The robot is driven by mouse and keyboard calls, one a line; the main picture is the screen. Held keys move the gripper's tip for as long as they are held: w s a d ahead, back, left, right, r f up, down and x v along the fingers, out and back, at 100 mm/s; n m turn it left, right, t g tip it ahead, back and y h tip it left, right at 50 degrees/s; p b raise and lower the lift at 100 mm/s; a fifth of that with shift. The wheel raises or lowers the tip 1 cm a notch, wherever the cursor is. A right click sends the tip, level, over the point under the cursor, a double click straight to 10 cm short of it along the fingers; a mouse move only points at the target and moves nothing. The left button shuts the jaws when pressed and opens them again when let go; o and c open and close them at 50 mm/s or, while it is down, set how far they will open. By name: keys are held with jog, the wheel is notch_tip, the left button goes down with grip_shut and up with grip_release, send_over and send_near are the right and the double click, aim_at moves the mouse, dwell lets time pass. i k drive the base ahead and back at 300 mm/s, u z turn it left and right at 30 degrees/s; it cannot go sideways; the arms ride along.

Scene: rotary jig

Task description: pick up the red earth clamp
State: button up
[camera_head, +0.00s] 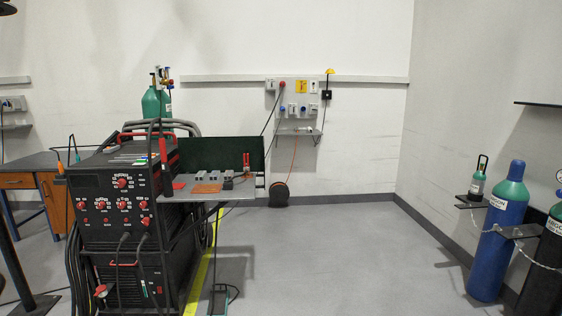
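A small upright red object (246,161), which looks like the red earth clamp, stands at the right end of the small grey worktable (212,194). It is small in the picture, so its jaws cannot be made out. Another red and black upright piece (164,165) is at the table's left end, by the welding machine; I cannot tell what it is. My gripper is not in view.
The black welding machine (110,210) with red knobs stands left of the table. A dark green screen (225,152) is behind the table. Blue gas cylinder (500,235) stands at the right. Open grey floor (340,255) lies between. A cable reel (279,194) sits by the back wall.

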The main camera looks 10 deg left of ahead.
aim_at(245, 167)
jog(key=u, duration=0.35)
jog(key=i, duration=1.85)
jog(key=u, duration=0.75)
